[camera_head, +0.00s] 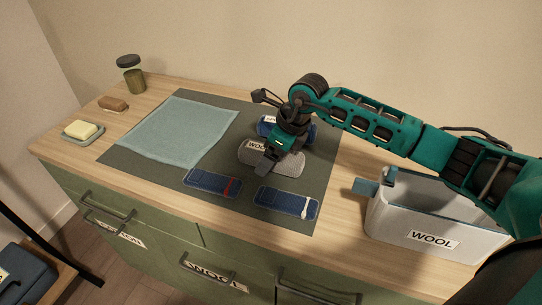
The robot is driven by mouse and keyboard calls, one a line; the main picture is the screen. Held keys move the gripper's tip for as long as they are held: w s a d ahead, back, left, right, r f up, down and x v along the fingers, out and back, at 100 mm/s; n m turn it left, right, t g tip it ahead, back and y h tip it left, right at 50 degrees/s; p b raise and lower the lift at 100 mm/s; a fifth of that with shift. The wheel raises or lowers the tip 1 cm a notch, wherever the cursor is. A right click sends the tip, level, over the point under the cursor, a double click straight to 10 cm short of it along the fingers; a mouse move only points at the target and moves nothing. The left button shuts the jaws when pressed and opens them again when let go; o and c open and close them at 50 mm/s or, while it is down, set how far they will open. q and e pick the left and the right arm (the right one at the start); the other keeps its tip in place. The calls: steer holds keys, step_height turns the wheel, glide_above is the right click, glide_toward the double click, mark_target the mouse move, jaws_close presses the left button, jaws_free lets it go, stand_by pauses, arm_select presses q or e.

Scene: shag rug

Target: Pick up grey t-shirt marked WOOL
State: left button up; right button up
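The grey piece marked WOOL (291,160) lies on the dark green mat at the middle of the counter, as a rounded flat bundle with a white label. My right gripper (266,165) comes from the right and is over the grey piece, covering part of it. Its fingertips look close to or touching the cloth; I cannot tell whether they are open or shut on it. My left gripper is not in view.
A blue labelled piece (265,127) lies just behind. Two blue pieces (203,181) (280,201) lie in front. A light blue cloth (180,130) covers the mat's left side. A white bin marked WOOL (398,230) stands right; soap (82,129), brush (113,103) and jar (132,78) stand left.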

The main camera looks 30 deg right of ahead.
steer(key=shift+f, duration=0.2)
steer(key=c, duration=1.2)
